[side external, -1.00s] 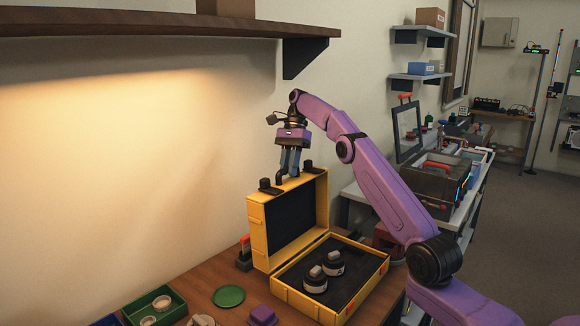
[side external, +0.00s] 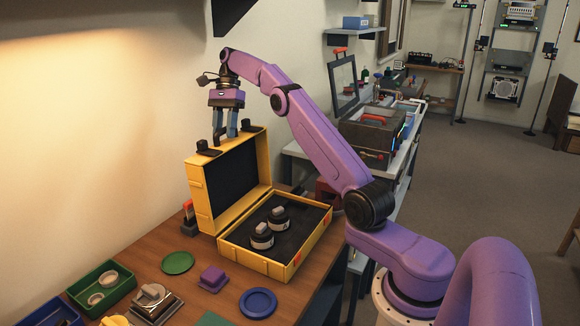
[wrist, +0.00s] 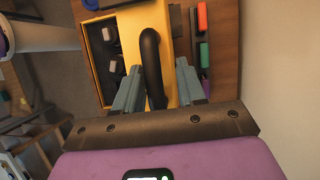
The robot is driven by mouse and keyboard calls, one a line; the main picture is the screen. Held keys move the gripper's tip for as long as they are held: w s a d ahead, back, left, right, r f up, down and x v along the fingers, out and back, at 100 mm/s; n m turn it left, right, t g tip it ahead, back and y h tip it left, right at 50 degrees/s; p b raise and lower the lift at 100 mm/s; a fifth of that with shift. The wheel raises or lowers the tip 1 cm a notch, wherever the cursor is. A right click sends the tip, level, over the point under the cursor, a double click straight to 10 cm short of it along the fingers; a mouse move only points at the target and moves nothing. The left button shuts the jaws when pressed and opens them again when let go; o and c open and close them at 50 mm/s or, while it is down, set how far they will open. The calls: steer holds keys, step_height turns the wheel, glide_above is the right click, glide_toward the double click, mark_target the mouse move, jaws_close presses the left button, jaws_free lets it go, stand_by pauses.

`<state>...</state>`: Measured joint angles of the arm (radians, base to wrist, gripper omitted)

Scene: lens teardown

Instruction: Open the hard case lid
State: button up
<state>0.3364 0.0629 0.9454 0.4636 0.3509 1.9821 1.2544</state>
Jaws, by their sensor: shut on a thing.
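The yellow hard case stands on the wooden bench in the side view, its lid (side external: 201,206) raised about upright at the back of the case base (side external: 255,263). Two black-and-white lens-like parts (side external: 262,237) sit in the dark foam of the base. My gripper (side external: 225,136) is above the lid's top edge, fingers pointing down. In the wrist view my gripper (wrist: 157,78) has its two fingers on either side of the black curved handle (wrist: 151,55), and it is shut on this handle. The exact finger contact is small in the side view.
A green disc (side external: 178,262), a purple block (side external: 212,278), a blue dish (side external: 258,303) and a green tray (side external: 102,297) lie on the bench left and front of the case. The wall is close behind the lid. A shelf (side external: 130,12) hangs above.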

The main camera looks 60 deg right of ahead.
mark_target(236, 144)
steer(key=shift+s+r, duration=0.25)
steer(key=shift+s, duration=0.95)
steer(key=shift+s+d+r, duration=0.1)
steer(key=shift+s+r, duration=0.05)
steer(key=shift+s, duration=0.95)
steer(key=s+f, duration=0.5)
steer(key=s, duration=0.6)
steer(key=s+f, duration=0.6)
steer(key=s, duration=0.6)
steer(key=shift+s+f, duration=0.2)
steer(key=shift+s, duration=0.05)
steer(key=v, duration=2)
steer(key=shift+w, duration=0.4)
